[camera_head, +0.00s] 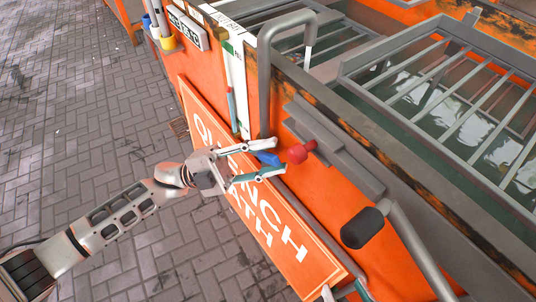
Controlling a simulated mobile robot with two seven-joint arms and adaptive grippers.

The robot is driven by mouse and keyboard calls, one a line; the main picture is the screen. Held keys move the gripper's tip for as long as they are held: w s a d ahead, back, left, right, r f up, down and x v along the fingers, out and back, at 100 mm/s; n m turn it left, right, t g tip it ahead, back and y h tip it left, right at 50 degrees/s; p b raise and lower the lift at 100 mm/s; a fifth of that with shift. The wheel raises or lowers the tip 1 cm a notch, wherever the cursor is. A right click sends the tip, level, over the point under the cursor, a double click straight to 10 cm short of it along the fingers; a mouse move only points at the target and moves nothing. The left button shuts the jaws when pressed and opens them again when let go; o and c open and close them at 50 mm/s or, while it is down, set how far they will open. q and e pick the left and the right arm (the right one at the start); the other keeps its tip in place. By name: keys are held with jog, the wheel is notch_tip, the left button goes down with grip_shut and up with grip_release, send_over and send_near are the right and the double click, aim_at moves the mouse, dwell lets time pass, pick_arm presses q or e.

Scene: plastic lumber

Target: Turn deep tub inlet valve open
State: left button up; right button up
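My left gripper (279,156) reaches in from the left and is open, with its two fingers spread. A small blue handle (266,158) shows between the fingers. I cannot tell whether the fingers touch it. Just beyond the fingertips, a red knob (300,152) sits on the orange tub wall. The frame does not show which part is the inlet valve, nor how far it is turned. The deep tub (440,125) at the upper right holds water under a grey metal grate. My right gripper is not in view.
A grey bent pipe (265,75) rises left of the knob. A black-gripped lever (362,228) sticks out at the lower right. An orange sign panel (280,235) with white letters is below the gripper. Paved floor (80,110) at the left is clear.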

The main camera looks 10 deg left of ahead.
pick_arm(q)
jog(key=v, duration=1.2)
